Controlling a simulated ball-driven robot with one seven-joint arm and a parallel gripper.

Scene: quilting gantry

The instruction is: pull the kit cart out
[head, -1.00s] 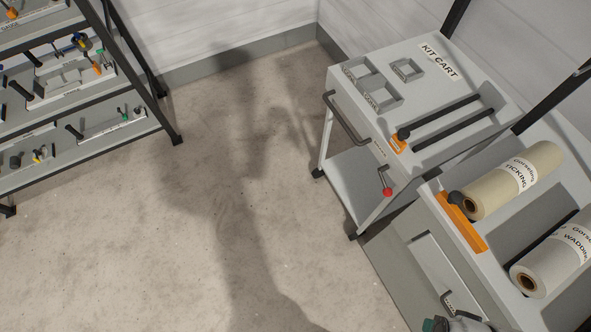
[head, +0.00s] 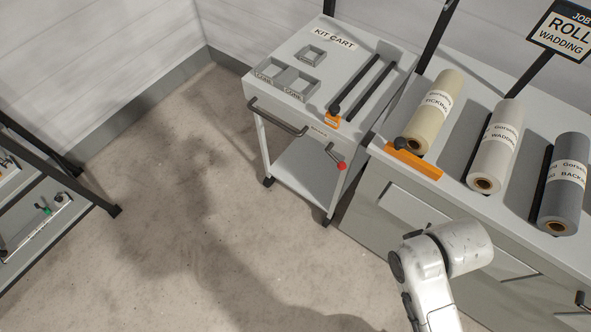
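The kit cart (head: 290,72) is a light grey wheeled cart with a lower shelf (head: 304,160). It stands in the upper middle of the head view, beside the grey cabinet. A dark bar handle (head: 277,117) runs along its near edge. A lever with a red knob (head: 341,166) sits at its near right corner. Two dark rails (head: 366,84) and small square trays (head: 300,83) are on its top, with an orange block (head: 331,121) at the rails' near end. A white link of my arm shows at the lower right; my gripper is out of view.
The grey cabinet (head: 371,203) stands right of the cart, carrying a cream roll (head: 437,112), a white roll (head: 494,150) and a grey roll (head: 565,185). A dark-framed rack (head: 60,200) stands at the left. The concrete floor (head: 165,200) before the cart is clear.

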